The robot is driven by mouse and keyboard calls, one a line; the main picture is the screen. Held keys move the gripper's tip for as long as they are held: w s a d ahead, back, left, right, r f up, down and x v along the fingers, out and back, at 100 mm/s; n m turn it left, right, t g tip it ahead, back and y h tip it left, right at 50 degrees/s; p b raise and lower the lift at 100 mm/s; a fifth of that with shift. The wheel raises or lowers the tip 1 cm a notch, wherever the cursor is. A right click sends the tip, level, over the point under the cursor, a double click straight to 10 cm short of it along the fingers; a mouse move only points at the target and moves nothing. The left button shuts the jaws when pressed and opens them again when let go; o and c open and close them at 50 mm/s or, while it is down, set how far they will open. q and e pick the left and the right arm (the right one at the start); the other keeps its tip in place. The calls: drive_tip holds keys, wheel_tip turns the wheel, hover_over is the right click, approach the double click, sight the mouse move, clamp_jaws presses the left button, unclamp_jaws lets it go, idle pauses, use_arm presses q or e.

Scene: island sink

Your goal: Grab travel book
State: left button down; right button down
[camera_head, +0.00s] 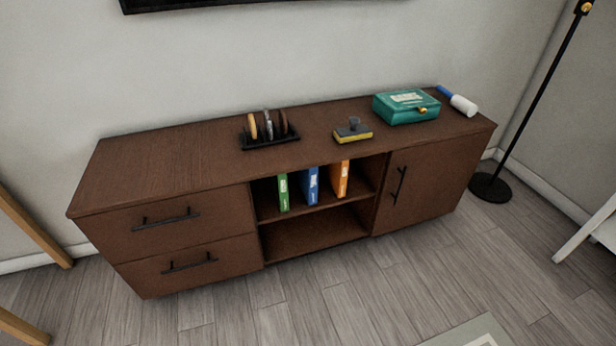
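Three books stand upright and apart on the upper open shelf of a brown wooden cabinet (180,160). The left one is a green book (283,192), the middle one a blue book (311,186), and the right one an orange book (341,179). Their spines face me, with small light labels too small to read, so I cannot tell which is the travel book. Neither of my grippers shows in the head view.
On the cabinet top are a black rack (270,139) with round discs, a yellow-and-grey item (352,131), a teal box (406,107) and a blue-and-white cylinder (460,103). The lower shelf (315,232) is empty. A black floor lamp (490,186) stands right. The front floor is mostly clear.

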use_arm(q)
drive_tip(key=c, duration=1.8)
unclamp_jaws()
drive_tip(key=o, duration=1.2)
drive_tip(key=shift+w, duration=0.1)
